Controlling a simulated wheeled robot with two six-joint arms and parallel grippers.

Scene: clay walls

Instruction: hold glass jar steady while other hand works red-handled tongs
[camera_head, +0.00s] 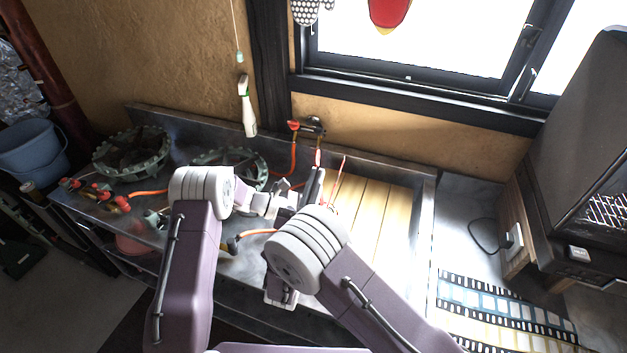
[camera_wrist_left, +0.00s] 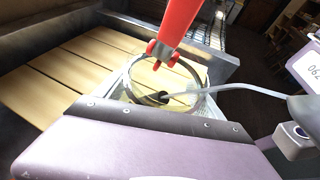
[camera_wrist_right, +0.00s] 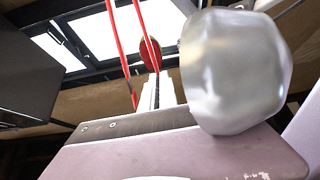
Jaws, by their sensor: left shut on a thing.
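The glass jar (camera_wrist_left: 128,92) shows in the left wrist view as a clear vessel with a round rim. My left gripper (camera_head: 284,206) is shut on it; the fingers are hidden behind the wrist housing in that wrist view. The red-handled tongs (camera_head: 338,184) stand up near the grippers, their two long red arms (camera_wrist_right: 122,50) spread apart in the right wrist view. A thick red part (camera_wrist_left: 178,28) reaches down over the jar's rim. My right gripper (camera_head: 314,186) is beside the tongs; its narrow fingers (camera_wrist_right: 158,92) are close together, and I cannot tell whether they grip a handle.
A slatted wooden board (camera_head: 375,220) lies beyond the grippers. Green burner rings (camera_head: 131,152) and an orange hose (camera_head: 150,192) are on the left. A spray bottle (camera_head: 248,108) is by the wall. A pale rounded shape (camera_wrist_right: 236,72) blocks part of the right wrist view.

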